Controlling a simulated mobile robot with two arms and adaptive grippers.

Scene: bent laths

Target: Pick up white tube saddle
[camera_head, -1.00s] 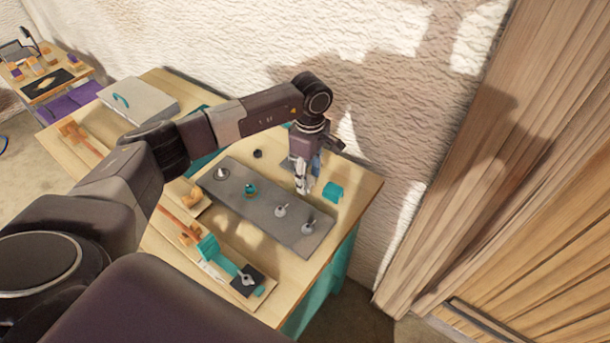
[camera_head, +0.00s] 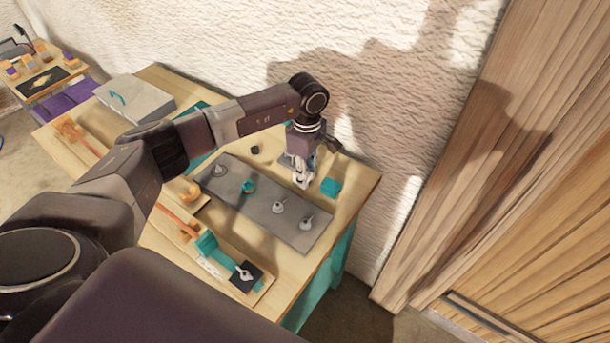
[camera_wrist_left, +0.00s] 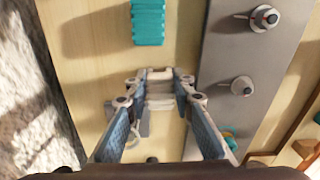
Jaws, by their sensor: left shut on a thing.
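My left gripper (camera_head: 302,182) hangs over the workbench, beside the far long edge of the grey plate (camera_head: 235,198). In the left wrist view its fingers (camera_wrist_left: 158,84) are shut on a small whitish piece (camera_wrist_left: 159,98), which I take for the white tube saddle. The fingers cover much of it, so its full shape is hidden. In the head view the piece cannot be told apart from the pale fingertips. My right gripper is not in view.
The plate carries upright pegs (camera_head: 278,207) and a teal ring (camera_head: 248,187). A teal block (camera_head: 330,187) stands close right of the gripper. A small black cylinder (camera_head: 255,150) stands behind the plate. A grey box (camera_head: 135,100) is at the far left. The rough wall rises behind the bench.

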